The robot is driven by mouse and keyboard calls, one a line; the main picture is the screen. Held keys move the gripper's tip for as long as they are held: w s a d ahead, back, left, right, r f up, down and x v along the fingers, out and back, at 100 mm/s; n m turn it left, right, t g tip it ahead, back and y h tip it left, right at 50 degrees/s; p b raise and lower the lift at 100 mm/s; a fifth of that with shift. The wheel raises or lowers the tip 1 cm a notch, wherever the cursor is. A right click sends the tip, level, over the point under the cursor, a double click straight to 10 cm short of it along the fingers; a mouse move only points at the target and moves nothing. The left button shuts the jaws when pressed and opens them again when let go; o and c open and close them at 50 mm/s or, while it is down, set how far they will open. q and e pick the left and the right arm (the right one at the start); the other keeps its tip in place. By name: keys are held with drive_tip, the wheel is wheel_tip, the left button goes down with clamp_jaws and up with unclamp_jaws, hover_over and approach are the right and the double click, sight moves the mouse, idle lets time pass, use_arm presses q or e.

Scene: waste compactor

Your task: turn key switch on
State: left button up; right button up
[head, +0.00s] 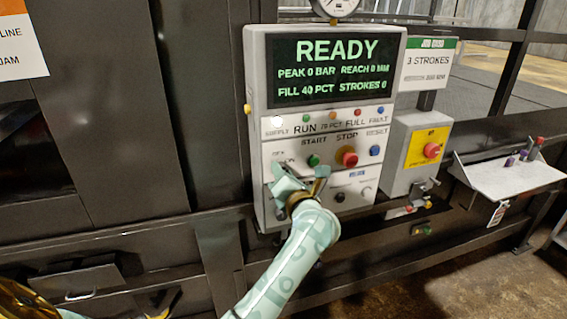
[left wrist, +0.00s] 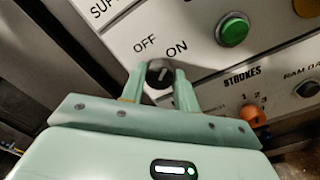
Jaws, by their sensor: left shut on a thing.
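The key switch (left wrist: 158,73) is a dark round knob with a pale line on a light grey panel, below the OFF and ON labels. The line is small and I cannot tell firmly which label it points to. My left gripper (left wrist: 159,84) has one pale green finger on each side of the knob and is shut on it. In the head view my left gripper (head: 290,186) is at the lower left of the control panel (head: 257,120) and hides the switch. My right gripper is not in view.
A green button (left wrist: 232,30) and an orange strokes selector (left wrist: 252,116) sit right of the switch. The panel display (head: 335,70) reads READY. A red stop button (head: 347,157) is nearby.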

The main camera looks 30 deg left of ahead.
use_arm(q)
drive_tip(key=shift+m+p, duration=0.75)
drive_tip(key=shift+m, duration=0.05)
drive_tip(key=o, duration=1)
drive_tip(key=shift+c, duration=0.2)
